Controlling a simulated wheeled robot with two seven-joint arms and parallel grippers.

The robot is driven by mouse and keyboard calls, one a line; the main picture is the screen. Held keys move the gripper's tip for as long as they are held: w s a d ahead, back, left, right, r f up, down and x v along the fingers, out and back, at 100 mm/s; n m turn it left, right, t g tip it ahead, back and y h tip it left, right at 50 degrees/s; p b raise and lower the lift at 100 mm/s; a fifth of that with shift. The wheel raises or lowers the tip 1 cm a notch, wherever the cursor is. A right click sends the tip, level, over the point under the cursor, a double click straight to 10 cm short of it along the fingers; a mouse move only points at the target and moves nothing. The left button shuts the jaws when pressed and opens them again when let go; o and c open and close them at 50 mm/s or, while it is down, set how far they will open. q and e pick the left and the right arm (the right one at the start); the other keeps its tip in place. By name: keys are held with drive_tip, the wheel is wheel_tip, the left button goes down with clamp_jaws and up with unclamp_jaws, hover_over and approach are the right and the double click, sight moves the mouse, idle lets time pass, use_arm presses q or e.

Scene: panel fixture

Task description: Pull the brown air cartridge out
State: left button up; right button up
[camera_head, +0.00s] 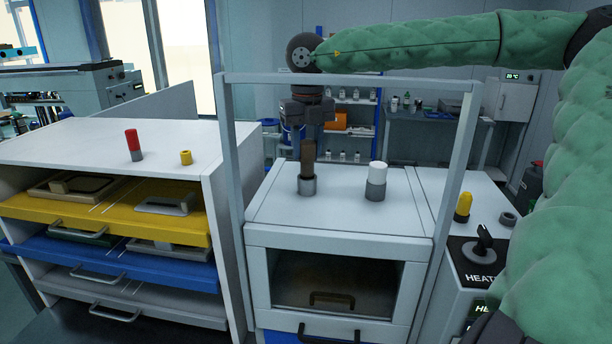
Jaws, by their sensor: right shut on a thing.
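The brown air cartridge (308,152) stands upright in a grey round socket (307,185) on top of the white cabinet (337,215). My right gripper (307,136) points down from above, shut on the upper end of the brown cartridge. The cartridge's lower end is in or right at the socket; how deep I cannot tell. A white cartridge (377,174) sits in its own grey socket to the right. My left gripper is not in view.
A grey frame (228,170) surrounds the cabinet top. At left, a drawer unit (70,150) carries a red-topped cylinder (133,143) and a small yellow one (185,157). At right are a yellow plug (463,205) and a black knob (482,243) marked HEAT.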

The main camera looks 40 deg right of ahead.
sight(307, 143)
drive_tip(key=shift+r, duration=0.5)
idle(0.4)
drive_tip(key=shift+r+p, duration=0.6)
drive_tip(key=shift+r, duration=1.85)
wheel_tip(307, 143, up, 8)
drive_tip(key=p, duration=0.2)
drive_tip(key=shift+f, duration=0.25)
